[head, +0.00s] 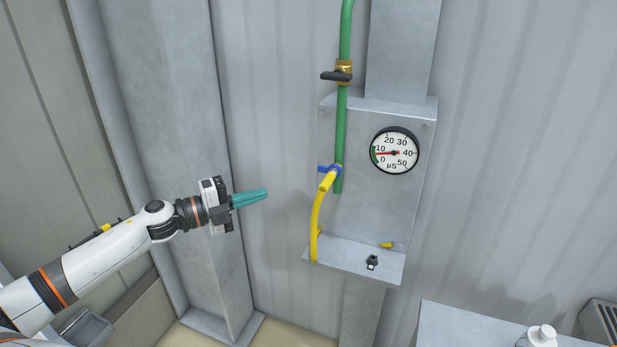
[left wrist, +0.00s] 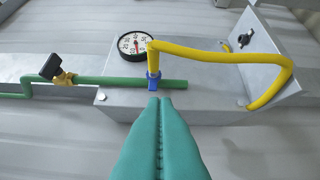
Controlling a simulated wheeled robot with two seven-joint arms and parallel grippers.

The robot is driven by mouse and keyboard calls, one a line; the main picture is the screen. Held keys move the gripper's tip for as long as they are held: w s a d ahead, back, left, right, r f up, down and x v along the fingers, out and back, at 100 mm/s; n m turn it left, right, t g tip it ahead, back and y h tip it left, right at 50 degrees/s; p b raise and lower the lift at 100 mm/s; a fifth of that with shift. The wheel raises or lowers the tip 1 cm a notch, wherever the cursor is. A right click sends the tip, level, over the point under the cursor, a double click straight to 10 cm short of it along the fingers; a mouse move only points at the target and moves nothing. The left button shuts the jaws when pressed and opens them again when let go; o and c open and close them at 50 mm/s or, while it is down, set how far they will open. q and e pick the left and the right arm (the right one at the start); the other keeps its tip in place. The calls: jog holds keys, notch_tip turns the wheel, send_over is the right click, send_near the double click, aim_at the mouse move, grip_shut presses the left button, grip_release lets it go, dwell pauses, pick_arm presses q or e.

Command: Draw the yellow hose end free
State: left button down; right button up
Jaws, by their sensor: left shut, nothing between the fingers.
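The yellow hose (head: 317,217) runs from the small shelf of the grey panel up to a blue fitting (head: 329,169) on the green pipe (head: 341,122). Its upper end meets the blue fitting; I cannot tell how firmly it sits there. In the left wrist view the yellow hose (left wrist: 205,55) bends over into the blue fitting (left wrist: 153,80). My left gripper (head: 266,194), with teal fingers, is shut and empty, left of the hose and apart from it. In the left wrist view its fingertips (left wrist: 160,100) point towards the blue fitting. My right gripper is not in view.
A round gauge (head: 395,150) is on the grey panel (head: 365,210). A black-handled brass valve (head: 342,72) sits higher on the green pipe. A black knob (head: 372,262) is on the shelf (head: 345,258). A white bottle (head: 541,336) stands lower right. A steel column (head: 185,120) rises behind my left arm.

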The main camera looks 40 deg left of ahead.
pick_arm(q)
jog(key=shift+s+d+r+m+g+h, duration=0.1)
jog(key=shift+d+r+m+g+h, duration=0.2)
jog(key=shift+d+r+m+h, duration=0.4)
jog(key=shift+d, duration=0.15)
jog(key=p, duration=0.2)
send_near(325, 170)
jog(key=shift+s+d+x, duration=0.3)
jog(key=shift+d+x, duration=0.2)
jog(key=shift+x, duration=2)
jog(key=shift+w+a, duration=0.1)
jog(key=shift+w, duration=0.55)
jog(key=shift+y, duration=0.3)
